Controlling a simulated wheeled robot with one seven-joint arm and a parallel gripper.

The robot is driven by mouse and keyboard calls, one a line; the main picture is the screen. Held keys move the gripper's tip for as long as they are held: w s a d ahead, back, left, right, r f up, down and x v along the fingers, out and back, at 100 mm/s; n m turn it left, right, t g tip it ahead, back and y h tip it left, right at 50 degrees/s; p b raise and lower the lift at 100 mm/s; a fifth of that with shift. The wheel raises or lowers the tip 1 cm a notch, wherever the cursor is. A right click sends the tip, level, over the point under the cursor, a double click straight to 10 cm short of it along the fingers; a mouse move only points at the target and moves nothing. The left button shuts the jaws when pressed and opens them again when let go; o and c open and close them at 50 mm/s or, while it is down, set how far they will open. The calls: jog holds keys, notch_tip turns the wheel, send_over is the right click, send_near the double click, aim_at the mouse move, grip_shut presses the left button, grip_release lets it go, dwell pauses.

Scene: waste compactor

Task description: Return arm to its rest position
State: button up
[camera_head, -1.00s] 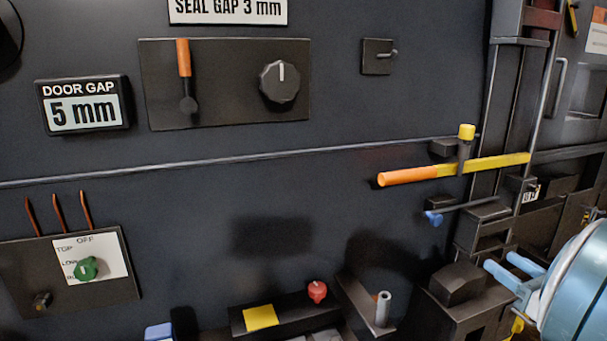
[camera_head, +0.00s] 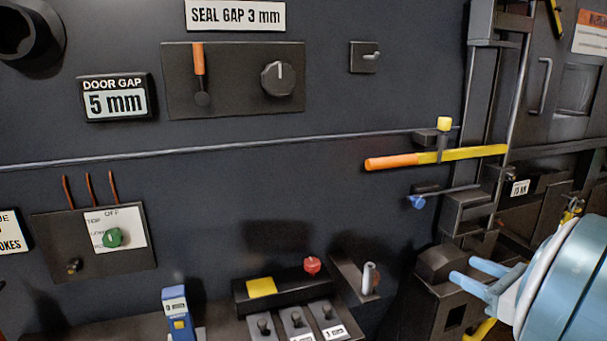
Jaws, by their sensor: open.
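My gripper (camera_head: 462,278) is at the lower right of the head view, at the end of my light blue arm. Its two pale blue fingers point left and stand apart, with nothing seen between them. The fingertips appear in front of or beside a dark block (camera_head: 444,262) at the foot of the door frame; I cannot tell whether they touch it. The rest of my arm runs out of the picture at the right edge.
An orange and yellow lever (camera_head: 436,157) sticks out left of the door frame (camera_head: 480,120), above my gripper. A blue-tipped rod (camera_head: 417,202) is below it. A shelf holds a red knob (camera_head: 312,265), a grey post (camera_head: 369,277) and a blue gauge (camera_head: 178,312).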

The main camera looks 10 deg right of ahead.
jog(key=w+a+f+n+g+y, duration=0.1)
jog(key=a+f+n+g, duration=0.15)
jog(key=a, duration=0.35)
jog(key=a+f+n+g+y, duration=0.1)
jog(key=a+n+g+y, duration=0.15)
jog(key=a+n, duration=0.2)
jog(key=s+a+f+n+g+h, duration=0.3)
jog(key=a+n, duration=0.4)
jog(key=n, duration=0.4)
jog(key=s+a+f+n+g+h, duration=0.3)
jog(key=s+a+n, duration=0.4)
jog(key=n, duration=0.5)
jog(key=a+g+h, duration=0.1)
jog(key=h, duration=0.1)
jog(key=shift+a+n+g+h, duration=0.25)
jog(key=shift+n+g+h, duration=0.05)
jog(key=shift+h, duration=0.05)
